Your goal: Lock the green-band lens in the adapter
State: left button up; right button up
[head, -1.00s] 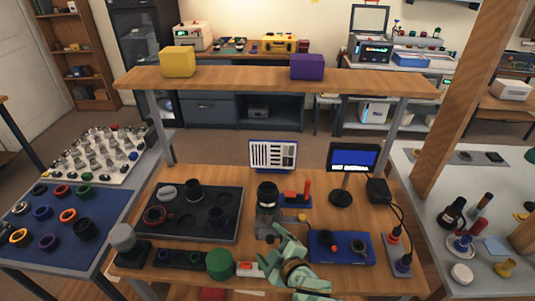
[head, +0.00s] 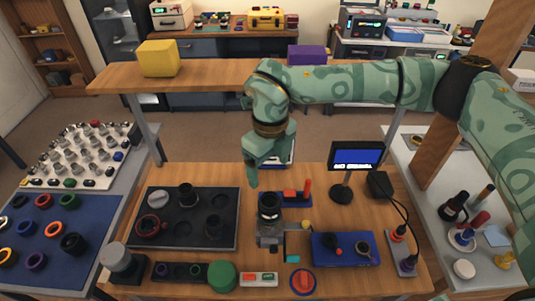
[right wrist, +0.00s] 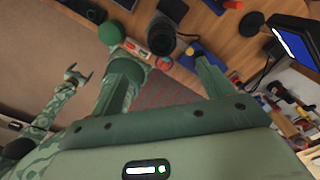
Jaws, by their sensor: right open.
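The adapter (head: 270,235) is a grey fixture on the front middle of the bench. A black lens (head: 268,207) stands upright on it; no green band is clear on this lens. It also shows in the right wrist view (right wrist: 162,35). My right gripper (head: 262,172) reaches in from the right and hangs open and empty behind and above the lens, apart from it. In the right wrist view its fingers (right wrist: 160,58) are spread, with the lens beyond the gap. What looks like my left gripper (right wrist: 76,76) is at the left of that view, jaws unclear.
A black tray (head: 150,205) with lens parts lies left of the adapter. A blue tool mat (head: 335,260), small monitor (head: 357,155) and cables lie right. A green round thing (head: 222,275) and a red-topped button (head: 303,281) sit in front. A wooden shelf (head: 210,75) crosses behind.

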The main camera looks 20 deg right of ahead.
aim_at(269, 199)
notch_tip(269, 199, down, 16)
jog(key=shift+d+f, duration=0.1)
dwell(0.4)
jog(key=c, duration=1.3)
jog(key=shift+m+p, duration=0.65)
jog(key=shift+m, duration=0.65)
jog(key=shift+m+p, duration=0.35)
jog(key=shift+m, duration=0.95)
